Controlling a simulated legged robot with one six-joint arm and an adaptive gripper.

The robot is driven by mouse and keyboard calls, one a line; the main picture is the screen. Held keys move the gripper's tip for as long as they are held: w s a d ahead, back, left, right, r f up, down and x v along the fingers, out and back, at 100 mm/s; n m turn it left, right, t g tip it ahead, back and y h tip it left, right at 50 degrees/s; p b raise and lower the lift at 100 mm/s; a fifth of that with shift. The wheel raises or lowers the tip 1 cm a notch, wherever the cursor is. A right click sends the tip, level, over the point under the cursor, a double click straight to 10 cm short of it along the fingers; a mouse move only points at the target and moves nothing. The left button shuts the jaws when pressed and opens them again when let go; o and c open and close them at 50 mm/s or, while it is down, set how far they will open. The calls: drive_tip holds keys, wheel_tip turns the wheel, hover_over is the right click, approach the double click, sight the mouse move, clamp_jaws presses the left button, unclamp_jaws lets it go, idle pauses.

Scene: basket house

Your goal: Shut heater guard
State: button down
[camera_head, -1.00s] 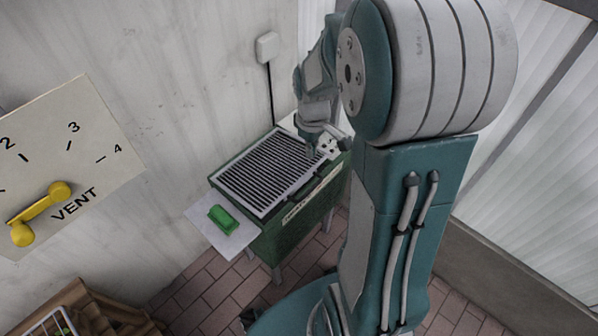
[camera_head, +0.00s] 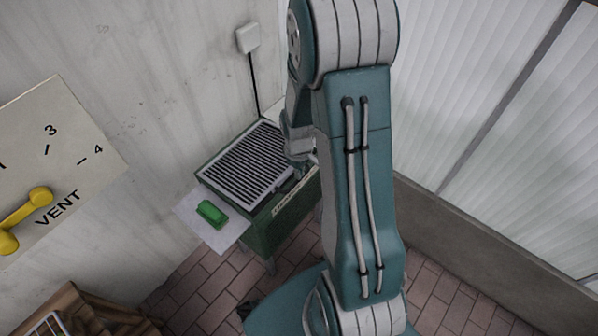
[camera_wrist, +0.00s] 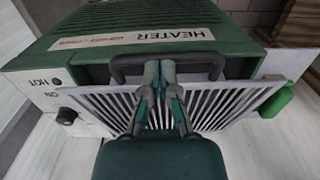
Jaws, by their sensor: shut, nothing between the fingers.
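The heater is a green box (camera_head: 262,225) on legs, seen beyond my arm in the head view. Its guard, a pale frame with dark slats (camera_head: 245,162), lies across the top. Whether it sits fully down is unclear. In the wrist view, the slatted guard (camera_wrist: 232,103) reaches the edge of the heater (camera_wrist: 105,57), with a dark bar handle (camera_wrist: 124,68) along that edge. My gripper (camera_wrist: 160,68) is shut and empty, its fingertips at the handle's middle, overlapping it in the picture. I cannot tell whether they touch. The head view hides my fingertips.
A white side shelf (camera_head: 228,235) with a green block (camera_head: 211,213) juts from the heater. A panel marked VENT with a yellow lever (camera_head: 25,215) is at left. A black knob (camera_wrist: 66,116) is on the heater's control panel. A wooden crate (camera_head: 85,312) stands at lower left.

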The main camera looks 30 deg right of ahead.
drive_tip(key=shift+a+f, duration=0.1)
drive_tip(key=shift+f, duration=0.15)
drive_tip(key=shift+s+f, duration=0.1)
drive_tip(key=shift+f, duration=0.25)
drive_tip(key=f, duration=0.3)
drive_tip(key=s+f, duration=0.1)
drive_tip(key=f, duration=0.1)
drive_tip(key=shift+s+f, duration=0.2)
drive_tip(key=shift+f, duration=0.2)
